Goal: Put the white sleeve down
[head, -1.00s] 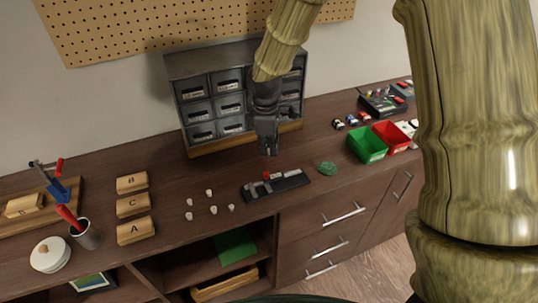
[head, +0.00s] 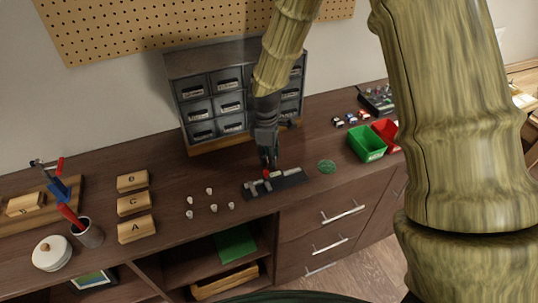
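My gripper (head: 267,165) points down over the left half of a dark flat tray (head: 296,180) on the bench, with its fingertips close to a small red piece (head: 266,173). Small grey blocks (head: 252,187) lie on the tray near them. The fingertips are too small and dark to tell whether they are open or shut, or whether they touch anything. I cannot make out a white sleeve for certain; it may be hidden at the fingertips. Several small off-white pieces (head: 214,208) stand on the bench left of the tray.
A grey drawer cabinet (head: 228,83) stands behind my gripper. A round green mat (head: 327,166), a green bin (head: 367,144) and a red bin (head: 387,133) are to the right. Wooden blocks (head: 136,229) and a cup with a red-handled tool (head: 89,234) are left.

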